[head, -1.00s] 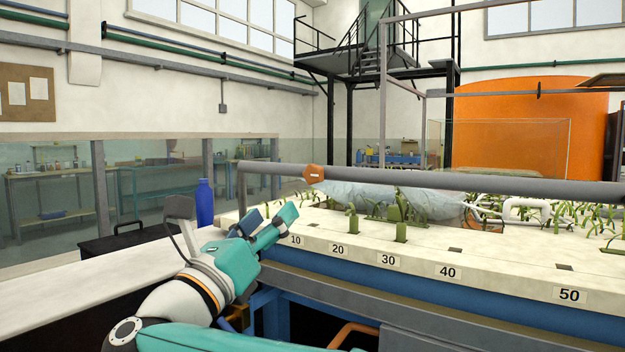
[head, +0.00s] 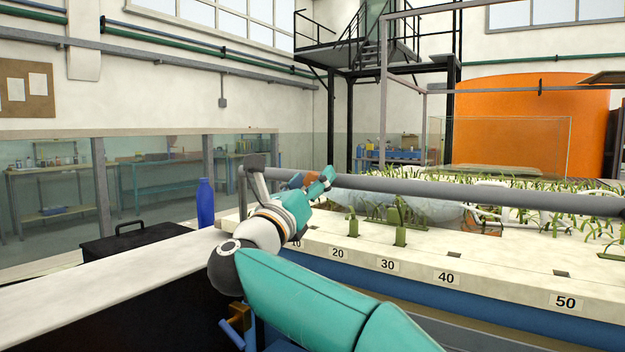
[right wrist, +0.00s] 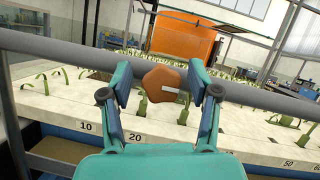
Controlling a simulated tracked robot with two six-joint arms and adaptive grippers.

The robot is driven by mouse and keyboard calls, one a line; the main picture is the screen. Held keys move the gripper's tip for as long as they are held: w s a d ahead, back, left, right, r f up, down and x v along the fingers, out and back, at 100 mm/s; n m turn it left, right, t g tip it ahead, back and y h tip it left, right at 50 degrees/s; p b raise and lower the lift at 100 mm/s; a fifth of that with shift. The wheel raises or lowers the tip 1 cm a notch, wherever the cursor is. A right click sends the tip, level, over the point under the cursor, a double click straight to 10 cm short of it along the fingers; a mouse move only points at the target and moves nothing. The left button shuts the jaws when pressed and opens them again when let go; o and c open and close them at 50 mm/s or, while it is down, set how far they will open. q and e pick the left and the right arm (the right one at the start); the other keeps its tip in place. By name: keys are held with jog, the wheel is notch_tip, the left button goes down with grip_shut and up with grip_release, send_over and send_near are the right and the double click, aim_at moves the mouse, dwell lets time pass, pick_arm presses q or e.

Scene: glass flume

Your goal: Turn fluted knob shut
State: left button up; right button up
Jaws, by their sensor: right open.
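The fluted knob (right wrist: 163,82) is orange-brown with a pale mark on its face and sits on the grey rail. In the right wrist view it lies between the fingers of my right gripper (right wrist: 163,88), which is open with a gap on both sides of the knob. I cannot tell how far the fingertips are from it in depth. In the head view my right gripper (head: 318,182) reaches the rail and covers most of the knob. My left gripper is not in view.
The grey rail (head: 450,196) runs along the flume. Behind it is a pale numbered bed (head: 470,260) with green plants. A blue bottle (head: 205,204) and a black case (head: 135,240) stand at the left. An orange tank (head: 535,125) is far behind.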

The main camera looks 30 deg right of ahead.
jog(key=c, duration=1.2)
jog(key=shift+o, duration=0.2)
